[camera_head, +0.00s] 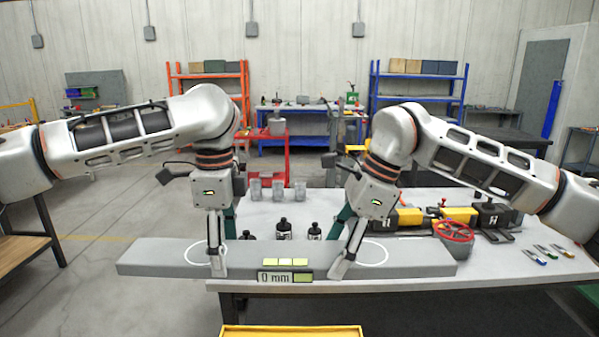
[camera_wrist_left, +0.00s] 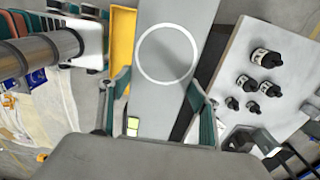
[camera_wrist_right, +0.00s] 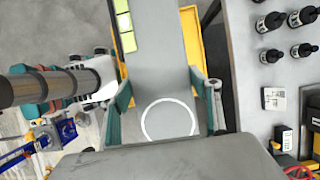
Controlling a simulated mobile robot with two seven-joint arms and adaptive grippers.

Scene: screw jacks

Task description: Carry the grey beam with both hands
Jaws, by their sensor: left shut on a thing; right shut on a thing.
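The long grey beam (camera_head: 160,258) lies crosswise in front of me in the head view, at the table's front edge, and looks about level. It has two white rings, yellow-green squares and a label reading "0 mm" (camera_head: 272,278). My left gripper (camera_head: 218,262) is shut on the beam near the left ring, its fingers on both long sides in the left wrist view (camera_wrist_left: 155,108). My right gripper (camera_head: 345,260) is shut on it near the right ring, likewise in the right wrist view (camera_wrist_right: 163,105). The gap under the beam is hidden.
A yellow-rimmed object (camera_head: 290,331) is at the bottom. Open floor (camera_head: 95,290) lies left.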

